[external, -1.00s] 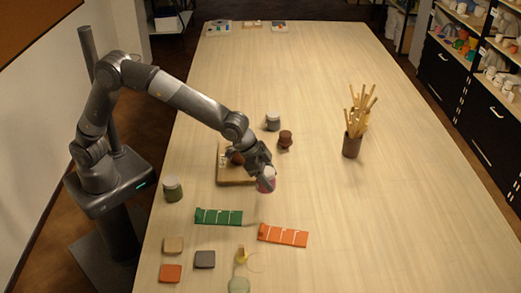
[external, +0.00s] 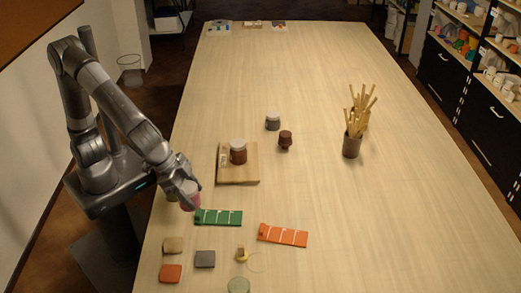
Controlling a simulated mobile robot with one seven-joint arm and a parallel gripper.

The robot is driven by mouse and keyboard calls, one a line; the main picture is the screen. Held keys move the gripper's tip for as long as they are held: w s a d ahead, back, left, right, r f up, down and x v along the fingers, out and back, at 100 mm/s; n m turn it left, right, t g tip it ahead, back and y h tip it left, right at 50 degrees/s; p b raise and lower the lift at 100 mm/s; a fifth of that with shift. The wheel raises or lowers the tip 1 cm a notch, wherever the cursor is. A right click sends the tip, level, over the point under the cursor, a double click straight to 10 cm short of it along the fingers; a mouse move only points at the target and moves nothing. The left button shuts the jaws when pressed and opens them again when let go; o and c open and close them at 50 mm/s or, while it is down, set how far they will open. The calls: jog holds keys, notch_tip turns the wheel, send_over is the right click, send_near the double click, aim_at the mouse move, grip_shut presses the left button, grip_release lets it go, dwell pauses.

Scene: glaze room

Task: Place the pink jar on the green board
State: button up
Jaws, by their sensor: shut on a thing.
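The pink jar (external: 188,201) with a pale lid is held in my gripper (external: 188,194), at the left side of the table. My gripper is shut on it. The jar is just left of the green board (external: 219,217), a flat strip with white marks lying on the table. I cannot tell exactly how high the jar is above the table. A green jar behind my gripper is mostly hidden.
An orange board (external: 283,235) lies right of the green one. A wooden board (external: 238,178) holds a brown jar (external: 238,153). A grey jar (external: 272,123), a dark red pot (external: 285,140) and a brush holder (external: 352,146) stand farther back. Small tiles (external: 205,259) lie in front.

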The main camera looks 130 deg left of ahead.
jog(key=shift+s+d, duration=0.8)
jog(key=shift+d, duration=0.3)
send_over(222, 217)
notch_tip(222, 217, down, 7)
jog(key=shift+f, duration=1.95)
jog(key=shift+f, duration=0.2)
jog(key=o, duration=1.1)
